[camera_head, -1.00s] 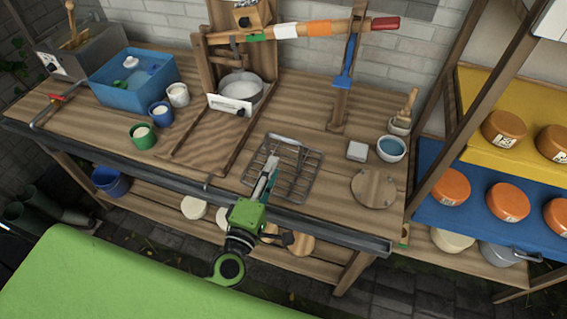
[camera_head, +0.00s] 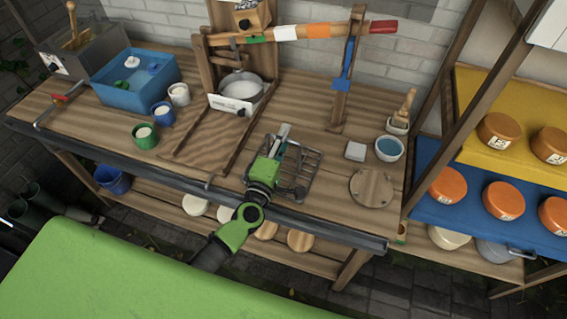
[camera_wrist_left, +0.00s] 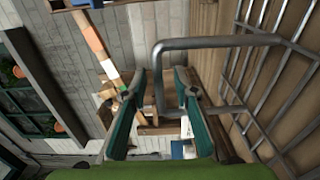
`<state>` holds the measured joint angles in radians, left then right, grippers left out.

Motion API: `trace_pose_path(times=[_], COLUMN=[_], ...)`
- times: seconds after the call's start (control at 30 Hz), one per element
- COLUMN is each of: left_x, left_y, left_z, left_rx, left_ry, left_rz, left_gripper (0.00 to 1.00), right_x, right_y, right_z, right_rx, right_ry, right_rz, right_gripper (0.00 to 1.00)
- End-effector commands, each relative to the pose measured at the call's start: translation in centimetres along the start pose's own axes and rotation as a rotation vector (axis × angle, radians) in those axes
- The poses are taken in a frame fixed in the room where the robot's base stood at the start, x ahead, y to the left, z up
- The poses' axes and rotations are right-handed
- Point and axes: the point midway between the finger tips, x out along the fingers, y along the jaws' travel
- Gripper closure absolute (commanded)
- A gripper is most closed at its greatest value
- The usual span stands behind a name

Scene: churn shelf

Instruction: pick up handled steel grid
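The handled steel grid (camera_head: 306,178) lies on the wooden bench top, right of the wooden press frame. It is a dark wire rack. In the left wrist view its bars (camera_wrist_left: 280,75) fill the right side, and its bent steel handle (camera_wrist_left: 220,42) comes across near the fingers. My left gripper (camera_head: 283,135) reaches over the left part of the grid and hides some of it. In the left wrist view its two teal fingers (camera_wrist_left: 162,85) are apart, with one leg of the handle showing between them. I cannot tell whether they touch it. My right gripper is not in view.
A small grey block (camera_head: 355,151), a bowl of blue liquid (camera_head: 389,149) and a round wooden lid (camera_head: 372,187) stand right of the grid. The wooden press with a steel pot (camera_head: 241,87) is behind left. A metal rail (camera_head: 330,232) runs along the bench front.

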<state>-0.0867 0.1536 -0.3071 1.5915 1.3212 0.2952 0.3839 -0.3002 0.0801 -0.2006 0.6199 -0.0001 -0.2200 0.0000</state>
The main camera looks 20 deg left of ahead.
Motion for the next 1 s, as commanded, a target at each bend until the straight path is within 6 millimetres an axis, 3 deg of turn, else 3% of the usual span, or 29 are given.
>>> trace_pose_path(times=[0.13,0.23,0.27,0.73,1.0], left_x=[-0.1,-0.1,-0.1,0.0,0.0], left_y=[-0.1,-0.1,-0.1,0.4,2.3], left_z=[0.0,0.0,0.0,0.0,0.1], left_rx=[0.000,0.000,0.000,-0.002,-0.004], left_ry=[0.000,0.000,0.000,0.000,0.001], left_rz=[-0.001,-0.001,-0.001,0.003,0.002], left_gripper=[0.73,0.99,1.00,1.00,1.00], right_x=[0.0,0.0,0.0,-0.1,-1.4], right_y=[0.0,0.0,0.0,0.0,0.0], right_z=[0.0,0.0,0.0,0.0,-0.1], right_rx=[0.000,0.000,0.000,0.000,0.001], right_ry=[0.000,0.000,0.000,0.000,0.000], right_rz=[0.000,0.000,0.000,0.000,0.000], right_gripper=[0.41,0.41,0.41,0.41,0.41])
